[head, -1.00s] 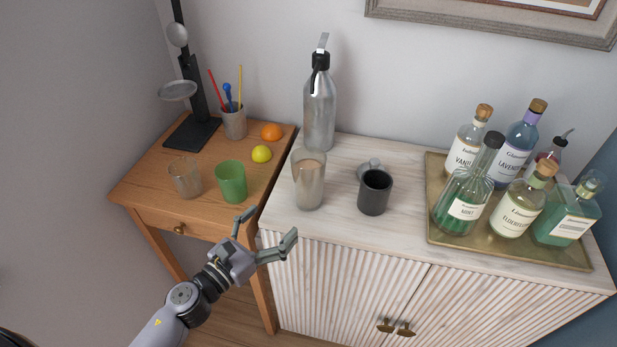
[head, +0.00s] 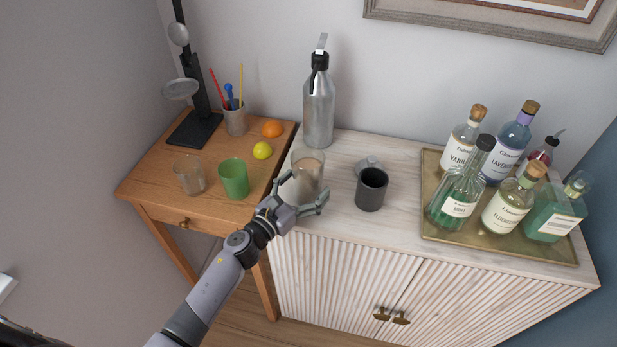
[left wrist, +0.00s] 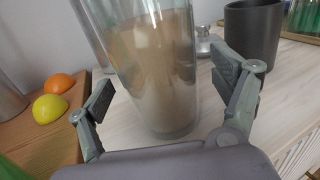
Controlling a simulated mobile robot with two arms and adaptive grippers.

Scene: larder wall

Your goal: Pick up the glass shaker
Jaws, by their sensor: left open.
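The glass shaker (head: 309,170) is a tall clear glass with brownish contents, upright near the left front of the whitewashed cabinet top. In the left wrist view the shaker (left wrist: 158,75) stands between the two spread fingers, with a gap on either side. My left gripper (head: 303,190) is open and empty, with its fingers to either side of the shaker's lower part; the left wrist view also shows the gripper (left wrist: 165,105). In the head view the gripper hides part of the shaker's base. My right gripper is not in view.
A dark cup (head: 371,190) and a small metal piece (head: 368,163) stand right of the shaker. A metal bottle (head: 319,110) stands behind it. A brass tray (head: 440,232) of bottles is at right. The wooden table (head: 150,185) holds a green cup (head: 233,179), clear glass (head: 189,175) and fruit.

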